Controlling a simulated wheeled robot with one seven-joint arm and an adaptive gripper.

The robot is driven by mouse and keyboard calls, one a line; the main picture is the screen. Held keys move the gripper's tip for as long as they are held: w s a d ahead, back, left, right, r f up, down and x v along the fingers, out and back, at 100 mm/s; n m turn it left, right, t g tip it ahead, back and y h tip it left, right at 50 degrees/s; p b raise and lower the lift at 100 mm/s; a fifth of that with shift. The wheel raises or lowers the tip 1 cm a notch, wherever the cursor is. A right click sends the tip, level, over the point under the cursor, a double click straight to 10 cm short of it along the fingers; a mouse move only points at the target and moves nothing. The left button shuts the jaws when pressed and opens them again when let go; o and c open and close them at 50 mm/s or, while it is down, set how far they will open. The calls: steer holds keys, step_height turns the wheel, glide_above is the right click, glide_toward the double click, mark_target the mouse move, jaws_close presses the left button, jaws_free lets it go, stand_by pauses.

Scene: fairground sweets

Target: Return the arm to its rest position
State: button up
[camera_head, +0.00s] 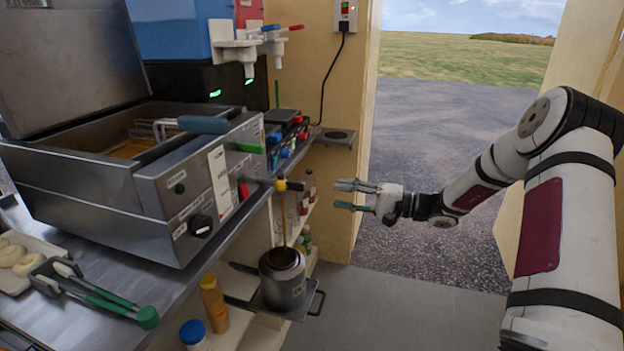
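My gripper (346,196) is at the centre of the view, at the end of my arm, which reaches in from the right. Its two fingers point left and stand apart, with nothing seen between them. The fingertips are a little right of a yellow and black drain valve (283,185) at the fryer's front edge and do not appear to touch it. A thin brown stream runs down from the valve into a metal pot (283,280) below.
The steel fryer (150,185), with a basket handle (203,125), fills the left. Green-tipped tongs (95,290) lie on the counter. Bottles (214,303) stand on low shelves. A drinks dispenser (235,45) is behind. Open doorway and floor (400,310) lie around my arm.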

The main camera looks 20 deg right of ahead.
steer(key=s+a+r+n+g+h, duration=0.25)
steer(key=s+a+r+g, duration=0.2)
steer(key=s+a, duration=0.45)
steer(key=s+a+r+n+g+h, duration=0.2)
steer(key=s+a+r+n+g, duration=0.3)
steer(key=s+a, duration=0.4)
steer(key=s+d+h, duration=0.3)
steer(key=s+h, duration=0.2)
steer(key=s, duration=0.8)
steer(key=s+d+h, duration=0.4)
steer(key=s+h, duration=0.1)
steer(key=s, duration=0.8)
step_height(320, 180, up, 17)
steer(key=t+p, duration=0.3)
steer(key=p, duration=1.1)
steer(key=shift+s+p, duration=0.25)
steer(key=shift+p, duration=0.15)
